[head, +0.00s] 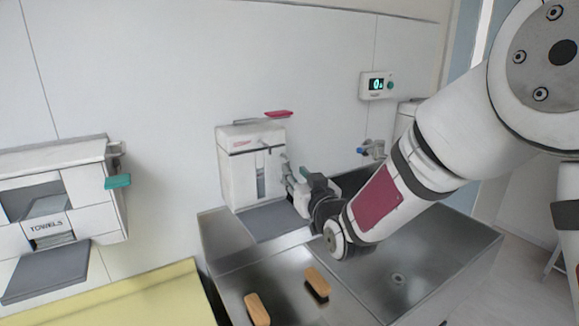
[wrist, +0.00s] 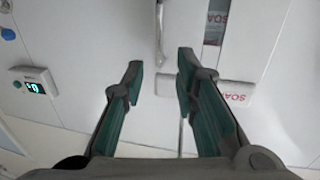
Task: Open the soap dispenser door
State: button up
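The soap dispenser (head: 237,172) is a white box on the wall above the sink, with a narrow dark window in its front and a red tab (head: 279,114) on top. Its front looks closed. In the wrist view its white front (wrist: 245,55) shows red SOAP lettering, part cut off. A slim pale bar (wrist: 160,30) stands out there, just beyond the gap between my fingertips. My gripper (wrist: 160,75) is open and empty, with its green-padded fingers apart. In the head view my gripper (head: 290,172) is at the dispenser's right front; contact cannot be told.
A metal sink (head: 430,235) lies below, with two wooden brushes (head: 257,308) (head: 317,283) on its left part. A towel dispenser (head: 95,195) hangs at left. A wall display (head: 377,86) and a tap (head: 372,149) are at right. A grey tray (head: 268,222) sits under the dispenser.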

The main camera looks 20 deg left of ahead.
jog(key=shift+x, duration=2.55)
grip_shut()
